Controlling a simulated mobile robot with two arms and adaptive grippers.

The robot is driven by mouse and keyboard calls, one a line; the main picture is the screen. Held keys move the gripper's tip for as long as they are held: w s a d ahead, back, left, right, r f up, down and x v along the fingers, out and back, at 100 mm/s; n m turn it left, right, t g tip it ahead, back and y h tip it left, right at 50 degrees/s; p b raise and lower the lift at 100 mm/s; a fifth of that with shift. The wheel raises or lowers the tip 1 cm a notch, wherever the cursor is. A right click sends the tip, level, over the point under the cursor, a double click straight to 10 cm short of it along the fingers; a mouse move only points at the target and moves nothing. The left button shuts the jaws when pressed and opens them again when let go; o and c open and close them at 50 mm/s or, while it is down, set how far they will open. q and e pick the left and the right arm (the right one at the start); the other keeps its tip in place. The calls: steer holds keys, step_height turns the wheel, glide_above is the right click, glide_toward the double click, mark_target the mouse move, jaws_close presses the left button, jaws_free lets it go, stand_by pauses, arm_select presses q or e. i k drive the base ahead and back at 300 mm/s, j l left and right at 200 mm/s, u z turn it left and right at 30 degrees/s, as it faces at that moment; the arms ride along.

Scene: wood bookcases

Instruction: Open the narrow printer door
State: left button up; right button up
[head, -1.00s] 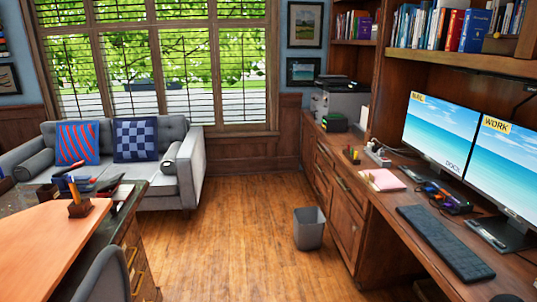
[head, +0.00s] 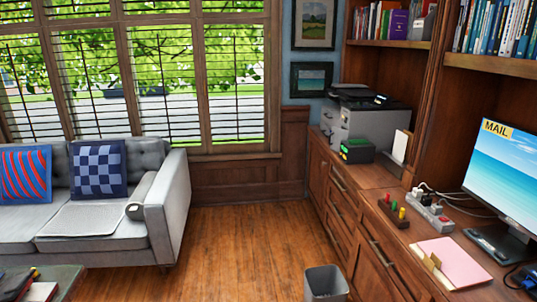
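The printer (head: 372,118) is a grey and black machine at the far end of the long wooden counter, in the corner by the window wall. Its dark top and control panel show; a small black and green box stands in front of its lower part. I cannot make out a narrow door on it from here. Cabinet doors and drawers with metal handles (head: 338,179) line the counter front below it. Neither of my grippers is in view.
A grey waste bin (head: 325,283) stands on the floor close to the counter. The wood floor (head: 235,235) between sofa and counter is clear.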

mark_target(337, 135)
steer(key=i, duration=2)
steer(key=i+z, duration=0.1)
steer(key=i, duration=0.45)
steer(key=i+j+z, duration=0.1)
steer(key=i, duration=0.5)
steer(key=i+j, duration=0.15)
steer(key=i, duration=0.4)
steer(key=i+z, duration=0.1)
steer(key=z, duration=0.2)
